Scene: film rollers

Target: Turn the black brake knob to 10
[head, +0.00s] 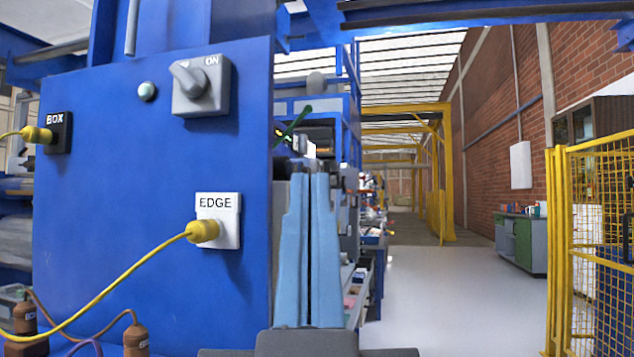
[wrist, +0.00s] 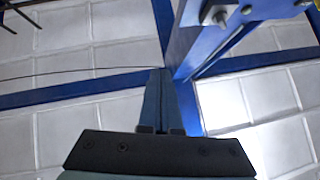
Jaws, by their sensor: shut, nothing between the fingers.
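I cannot make out a black brake knob or a number 10 in either view. My gripper (head: 309,170) stands upright in the middle of the head view, its light blue fingers shut and empty, just right of a blue panel (head: 120,240). In the wrist view my gripper (wrist: 161,72) points up toward the roof, with nothing at its tips. A grey rotary switch (head: 201,86) marked ON sits high on the panel, left of and above my gripper. My fingers hide part of the machinery behind them.
A yellow plug (head: 204,231) with a cable sits in the white EDGE socket (head: 230,206); another is in the black BOX socket (head: 58,132). Yellow mesh fencing (head: 590,240) stands at right. The pale floor (head: 450,295) between is clear. Blue beams (wrist: 190,50) cross overhead.

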